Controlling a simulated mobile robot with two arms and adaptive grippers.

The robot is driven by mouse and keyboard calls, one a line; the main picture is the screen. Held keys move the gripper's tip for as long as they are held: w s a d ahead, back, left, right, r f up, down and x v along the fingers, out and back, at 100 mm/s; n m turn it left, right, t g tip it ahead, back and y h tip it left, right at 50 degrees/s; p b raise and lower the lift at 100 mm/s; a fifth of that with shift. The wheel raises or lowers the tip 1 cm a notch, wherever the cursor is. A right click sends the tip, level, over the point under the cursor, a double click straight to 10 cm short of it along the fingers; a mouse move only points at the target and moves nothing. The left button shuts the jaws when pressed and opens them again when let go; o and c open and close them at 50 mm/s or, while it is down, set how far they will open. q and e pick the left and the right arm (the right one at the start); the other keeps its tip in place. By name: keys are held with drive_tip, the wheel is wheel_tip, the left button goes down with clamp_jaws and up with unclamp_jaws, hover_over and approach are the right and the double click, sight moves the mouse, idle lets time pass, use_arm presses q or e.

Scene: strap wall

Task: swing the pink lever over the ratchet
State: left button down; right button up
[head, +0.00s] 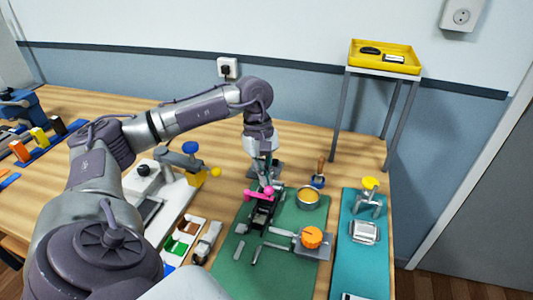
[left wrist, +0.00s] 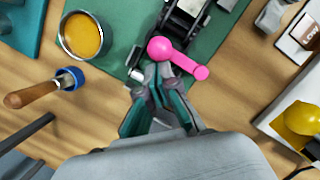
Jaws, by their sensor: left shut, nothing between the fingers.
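The pink lever (head: 259,193) is on the dark ratchet (head: 263,212), which sits on the green mat (head: 228,265). In the left wrist view the pink lever (left wrist: 180,58) shows a round knob and a bar, lying across the near end of the ratchet (left wrist: 184,22). My left gripper (head: 265,182) points down at the lever from behind. In the left wrist view its fingertips (left wrist: 158,76) are together, empty, right beside the pink knob; I cannot tell if they touch it. My right gripper is not in view.
A tin with orange contents (head: 308,197) and a wooden-handled tool (head: 319,173) stand right of the ratchet. An orange knob (head: 312,237) sits on a plate in front. A white machine (head: 177,190) stands left. A yellow tray (head: 385,56) tops a tall stand.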

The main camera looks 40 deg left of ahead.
use_arm(q)
drive_tip(key=shift+r, duration=0.15)
drive_tip(key=v, duration=1.1)
drive_tip(key=shift+a+r, duration=0.2)
drive_tip(key=shift+r, duration=0.15)
